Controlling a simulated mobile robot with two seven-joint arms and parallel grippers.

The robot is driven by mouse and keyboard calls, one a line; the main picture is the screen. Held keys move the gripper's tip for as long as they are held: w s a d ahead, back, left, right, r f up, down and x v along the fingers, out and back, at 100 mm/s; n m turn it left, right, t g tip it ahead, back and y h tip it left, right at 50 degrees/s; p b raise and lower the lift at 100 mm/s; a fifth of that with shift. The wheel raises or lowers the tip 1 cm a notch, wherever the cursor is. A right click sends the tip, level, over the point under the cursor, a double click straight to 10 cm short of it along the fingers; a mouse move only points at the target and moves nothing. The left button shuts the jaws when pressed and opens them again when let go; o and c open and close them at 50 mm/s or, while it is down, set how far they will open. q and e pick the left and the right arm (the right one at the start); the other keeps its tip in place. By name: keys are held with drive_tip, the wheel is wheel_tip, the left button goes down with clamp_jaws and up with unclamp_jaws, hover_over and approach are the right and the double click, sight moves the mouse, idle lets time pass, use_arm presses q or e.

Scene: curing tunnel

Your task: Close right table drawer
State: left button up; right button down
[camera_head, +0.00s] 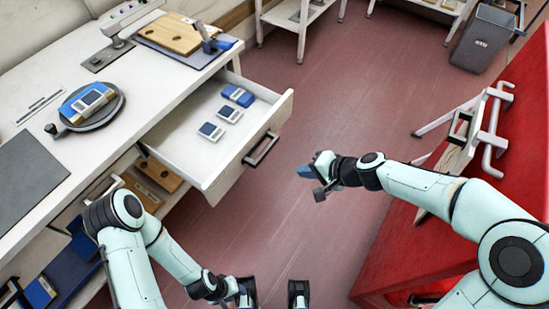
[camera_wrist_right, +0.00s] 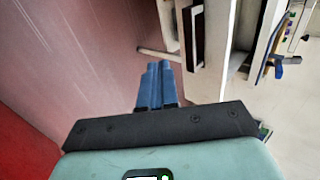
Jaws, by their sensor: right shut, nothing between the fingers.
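The right table drawer (camera_head: 187,143) is pulled out from the white table, open toward the right in the head view. Its white front panel (camera_head: 225,178) carries a dark bar handle (camera_head: 262,148). Several small blue-and-grey boxes (camera_head: 229,114) lie inside. My right gripper (camera_head: 308,174) is to the right of the drawer front, apart from the handle, with its blue fingers together and empty. The fingers also show in the right wrist view (camera_wrist_right: 155,82), beside pale furniture with a dark handle-like part. My left gripper (camera_head: 272,294) is low at the bottom edge, fingers spread and empty.
The white table (camera_head: 150,75) bears a round scale (camera_head: 95,106), a wooden board (camera_head: 172,33) and a grey mat (camera_head: 30,180). A red workbench (camera_head: 400,250) stands on the right, beneath my right arm. A grey bin (camera_head: 484,40) stands far right. Open floor (camera_head: 345,90) lies beyond the drawer.

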drive_tip(key=w+a+f+p, duration=0.1)
drive_tip(key=w+a+f, duration=0.4)
drive_tip(key=w+a, duration=0.2)
drive_tip(key=shift+a+f, duration=0.3)
drive_tip(key=shift+a, duration=0.95)
drive_tip(key=shift+w, duration=0.1)
